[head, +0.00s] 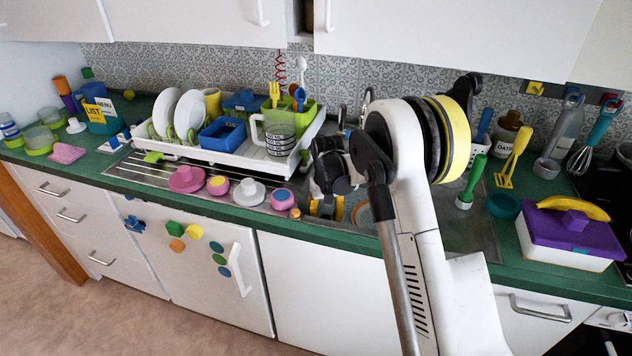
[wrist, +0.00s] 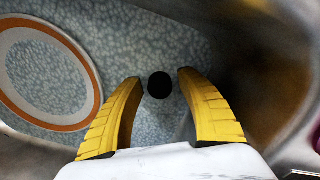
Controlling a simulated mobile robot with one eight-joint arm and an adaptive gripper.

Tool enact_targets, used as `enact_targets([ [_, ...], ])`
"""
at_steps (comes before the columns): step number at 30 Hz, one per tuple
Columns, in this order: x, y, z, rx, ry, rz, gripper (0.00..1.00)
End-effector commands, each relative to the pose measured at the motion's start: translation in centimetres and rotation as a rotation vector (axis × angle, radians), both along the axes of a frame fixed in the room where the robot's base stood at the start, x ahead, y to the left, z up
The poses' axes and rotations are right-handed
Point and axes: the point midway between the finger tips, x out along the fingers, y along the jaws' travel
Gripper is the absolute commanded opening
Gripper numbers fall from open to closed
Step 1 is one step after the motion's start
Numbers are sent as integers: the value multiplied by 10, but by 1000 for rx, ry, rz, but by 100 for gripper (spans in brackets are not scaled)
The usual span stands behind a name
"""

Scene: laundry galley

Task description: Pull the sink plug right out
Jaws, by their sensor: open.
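A dark round disc (wrist: 160,85), which looks like the sink plug, lies on the bottom of the sink (wrist: 140,40) in the wrist view. I cannot tell its height or whether a chain or handle is on it. My gripper (wrist: 160,77) is open, with its yellow fingertips on either side of the disc and empty. I cannot tell how far above the disc they are. In the head view my gripper (head: 327,208) reaches down into the sink, and my arm hides most of the basin and the plug.
A white plate with an orange ring (wrist: 45,75) lies in the basin, left of the fingers. The steel sink wall rises close on the right. In the head view, a dish rack (head: 225,155) and pink and grey items (head: 250,192) stand left of the sink; a brush (head: 470,180) stands right.

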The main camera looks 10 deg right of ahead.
Motion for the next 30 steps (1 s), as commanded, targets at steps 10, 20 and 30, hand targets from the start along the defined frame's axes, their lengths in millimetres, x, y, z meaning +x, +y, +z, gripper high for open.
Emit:
enact_targets([
  [10,0,0,0,0,0,0,0],
  [20,0,0,4,0,0,0,0],
  [30,0,0,10,0,0,0,0],
])
